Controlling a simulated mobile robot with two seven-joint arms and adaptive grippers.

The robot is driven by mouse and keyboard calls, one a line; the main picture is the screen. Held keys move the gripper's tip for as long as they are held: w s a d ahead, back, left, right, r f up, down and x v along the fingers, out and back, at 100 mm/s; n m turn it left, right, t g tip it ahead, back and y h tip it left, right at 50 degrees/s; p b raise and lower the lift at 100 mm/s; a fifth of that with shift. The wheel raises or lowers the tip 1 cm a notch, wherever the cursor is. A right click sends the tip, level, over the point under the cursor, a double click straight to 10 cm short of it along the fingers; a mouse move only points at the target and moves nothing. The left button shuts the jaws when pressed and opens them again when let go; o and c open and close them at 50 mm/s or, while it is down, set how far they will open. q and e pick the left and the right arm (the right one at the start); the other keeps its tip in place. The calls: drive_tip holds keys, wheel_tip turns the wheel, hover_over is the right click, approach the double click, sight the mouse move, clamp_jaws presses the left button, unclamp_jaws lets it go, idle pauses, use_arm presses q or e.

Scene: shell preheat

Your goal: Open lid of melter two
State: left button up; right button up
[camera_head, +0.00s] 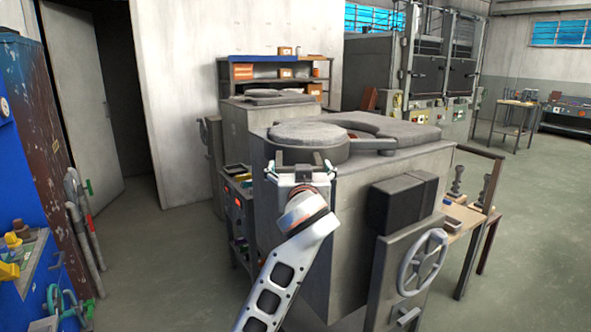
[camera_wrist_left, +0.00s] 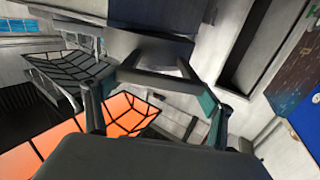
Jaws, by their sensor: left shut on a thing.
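The nearer melter (camera_head: 310,220) is a large grey box in the middle of the head view. Its thick round grey lid (camera_head: 308,131) lies flat at the front left of its top, beside the curved grey top plate (camera_head: 395,127). My left gripper (camera_head: 303,170) is at the lid's front edge, shut on what looks like the lid's handle. In the left wrist view a dark bracket-like handle (camera_wrist_left: 155,78) lies between the fingers of the gripper. The gripper hides part of the handle in the head view. My right gripper is not in view.
A second melter (camera_head: 245,125) with a flat lid (camera_head: 265,97) stands behind. A handwheel (camera_head: 422,262) is on the nearer melter's right front. A wooden bench (camera_head: 465,218) stands to the right. A blue cabinet (camera_head: 20,170) is at far left. Floor between is open.

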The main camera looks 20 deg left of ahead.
use_arm(q)
drive_tip(key=shift+r, duration=0.1)
drive_tip(key=o, duration=1.6)
drive_tip(key=shift+d, duration=0.1)
wheel_tip(320, 180, up, 10)
